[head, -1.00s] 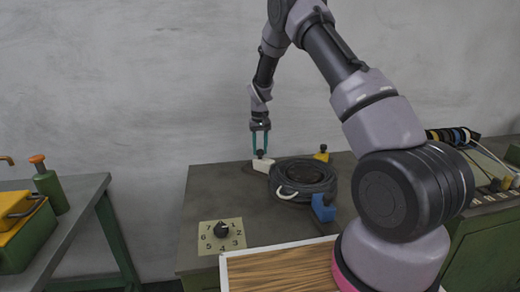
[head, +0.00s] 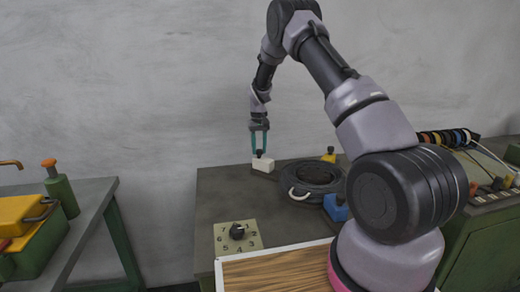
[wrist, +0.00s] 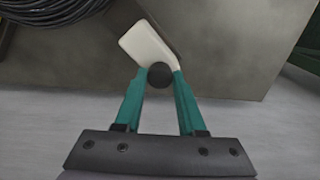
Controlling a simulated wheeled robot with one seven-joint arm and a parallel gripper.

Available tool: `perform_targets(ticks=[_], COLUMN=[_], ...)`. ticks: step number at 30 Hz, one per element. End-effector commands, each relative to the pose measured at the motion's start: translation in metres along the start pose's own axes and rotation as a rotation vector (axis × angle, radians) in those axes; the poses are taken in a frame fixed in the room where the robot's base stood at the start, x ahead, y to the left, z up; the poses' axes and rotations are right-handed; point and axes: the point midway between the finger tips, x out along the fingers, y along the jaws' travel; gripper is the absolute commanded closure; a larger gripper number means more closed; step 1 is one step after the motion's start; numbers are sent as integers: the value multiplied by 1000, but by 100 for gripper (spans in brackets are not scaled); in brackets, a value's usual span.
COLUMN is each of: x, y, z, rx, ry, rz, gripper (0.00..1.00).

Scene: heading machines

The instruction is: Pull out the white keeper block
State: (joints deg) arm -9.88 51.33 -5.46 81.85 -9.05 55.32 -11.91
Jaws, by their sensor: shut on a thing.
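The white keeper block (head: 264,164) is at the back left of the machine top, with a dark round knob (wrist: 160,75) on it. My gripper (head: 259,153) is over it, with its teal fingers shut on the knob. In the wrist view the white block (wrist: 146,44) extends up and left from the fingertips. A gap shows between the block and the black coil (head: 312,174). I cannot tell whether the block rests on the surface or is just above it.
A yellow block (head: 328,156) and a blue block (head: 336,207) stand by the coil. A numbered dial (head: 238,237) and a wood-grained tray (head: 278,268) are nearer. Another bench (head: 92,196) stands left. The machine top left of the coil is clear.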

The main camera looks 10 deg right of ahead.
Motion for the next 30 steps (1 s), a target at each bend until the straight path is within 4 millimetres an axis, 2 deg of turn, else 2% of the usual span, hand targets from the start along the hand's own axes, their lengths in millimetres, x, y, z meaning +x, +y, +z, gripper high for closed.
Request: perform_targets(ticks=[2,3,5,17,20,30], x=[-2,-2,-2,-7,-20,-86], y=[-4,-4,-4,-3,-3,-3], z=[-4,-4,-4,-2,-2,-2], rx=[-5,-6,-5,-4,-3,-4], ry=[11,12,12,9,9,10], rz=[-4,-4,-4,-3,-4,-3], gripper=[100,53,31,31,31,31])
